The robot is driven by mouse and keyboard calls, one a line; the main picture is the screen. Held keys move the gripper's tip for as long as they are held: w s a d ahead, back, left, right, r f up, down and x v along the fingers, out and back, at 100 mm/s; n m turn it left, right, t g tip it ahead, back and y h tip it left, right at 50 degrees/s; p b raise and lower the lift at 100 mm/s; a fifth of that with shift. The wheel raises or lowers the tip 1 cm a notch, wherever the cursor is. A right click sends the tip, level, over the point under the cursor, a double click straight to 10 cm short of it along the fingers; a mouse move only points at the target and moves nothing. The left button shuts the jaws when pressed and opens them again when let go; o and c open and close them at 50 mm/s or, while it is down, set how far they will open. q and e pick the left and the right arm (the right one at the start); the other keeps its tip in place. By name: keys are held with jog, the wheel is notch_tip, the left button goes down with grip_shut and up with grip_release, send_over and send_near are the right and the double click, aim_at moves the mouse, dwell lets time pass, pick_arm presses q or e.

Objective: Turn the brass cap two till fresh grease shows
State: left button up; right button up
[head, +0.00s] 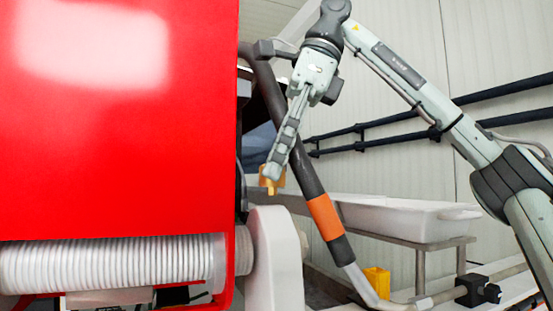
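A small brass piece (272,184), which looks like a brass cap, shows just right of the big red panel. My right gripper (273,170) comes down to it from above, its arm reaching in from the right. The fingertips are at the top of the brass piece and partly cover it. I see the fingers nearly edge-on, one in front of the other, so I cannot tell whether they are closed on it. No grease can be made out there. My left gripper is not in view.
A white tray (405,220) stands on a metal frame at right. A yellow object (377,282) sits low.

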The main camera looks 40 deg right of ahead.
jog(key=c, duration=0.9)
jog(key=shift+m, duration=0.3)
jog(key=m+t+h, duration=0.1)
jog(key=m, duration=0.2)
jog(key=shift+s+a+m, duration=0.1)
jog(key=shift+m, duration=0.2)
jog(key=m+t+h, duration=0.1)
jog(key=m+h, duration=0.1)
jog(key=m, duration=0.2)
jog(key=shift+a+m, duration=0.1)
jog(key=shift+m, duration=0.2)
jog(key=m+h, duration=0.1)
jog(key=m, duration=0.3)
jog(key=shift+a+m+h, duration=0.1)
jog(key=shift+m+h, duration=0.2)
jog(key=shift+h, duration=0.1)
jog(key=shift+a+m+h, duration=0.1)
jog(key=shift+m+h, duration=0.6)
jog(key=shift+m, duration=1.2)
